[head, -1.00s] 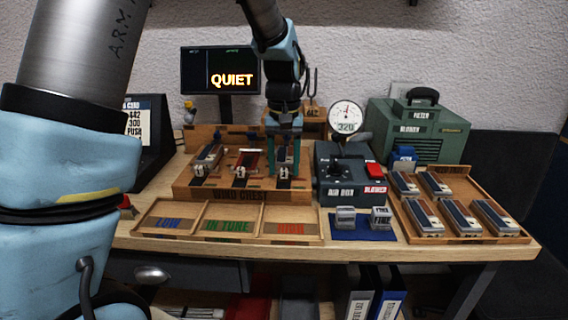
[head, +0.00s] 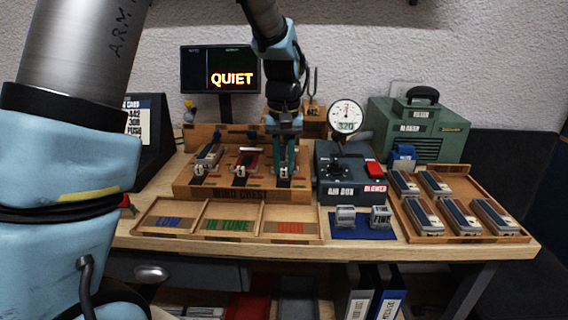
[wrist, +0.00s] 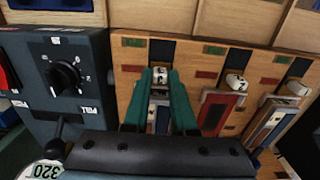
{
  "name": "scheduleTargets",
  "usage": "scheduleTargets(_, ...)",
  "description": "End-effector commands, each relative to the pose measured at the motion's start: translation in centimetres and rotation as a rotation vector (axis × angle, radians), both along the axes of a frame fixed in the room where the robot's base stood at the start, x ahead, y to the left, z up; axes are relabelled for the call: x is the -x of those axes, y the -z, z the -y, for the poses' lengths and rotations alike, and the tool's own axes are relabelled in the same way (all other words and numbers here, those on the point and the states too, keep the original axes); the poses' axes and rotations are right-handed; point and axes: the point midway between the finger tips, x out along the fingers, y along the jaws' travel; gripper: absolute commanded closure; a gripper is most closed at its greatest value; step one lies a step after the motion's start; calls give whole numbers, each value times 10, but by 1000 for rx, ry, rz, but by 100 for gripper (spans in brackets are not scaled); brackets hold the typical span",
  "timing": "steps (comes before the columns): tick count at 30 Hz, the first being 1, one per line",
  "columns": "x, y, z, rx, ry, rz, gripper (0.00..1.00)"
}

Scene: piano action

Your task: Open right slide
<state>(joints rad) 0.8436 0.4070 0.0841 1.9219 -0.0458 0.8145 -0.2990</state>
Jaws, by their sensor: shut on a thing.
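The wind chest (head: 240,192) stands on the table with three slide places side by side. The right slide's white knob (head: 284,171) shows at the front of its dark strip. It also shows in the wrist view (wrist: 160,75), between the fingertips. My gripper (head: 285,170) points down over the right slide, its green fingers shut on the knob. In the wrist view my gripper (wrist: 165,76) hides much of the right slide behind the knob. The middle slide's knob (head: 240,171) and the left slide's knob (head: 199,170) stand free, to the left in the head view.
The air box (head: 350,180) with a dial and red button stands close on the right. A sorting tray (head: 230,240) lies in front of the chest. A blue mat (head: 362,234) bears two small blocks. A wooden tray (head: 462,238) holds several reed blocks. The monitor (head: 220,75) reads QUIET.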

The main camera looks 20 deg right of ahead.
Motion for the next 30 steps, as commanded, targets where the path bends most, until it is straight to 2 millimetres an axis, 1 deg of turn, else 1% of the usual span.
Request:
scheduleTargets(26,0,0,0,0,-1,1,100)
scheduleTargets(28,2,-1,-1,0,0,0,100)
scheduleTargets(30,10,-1,-5,0,1,0,100)
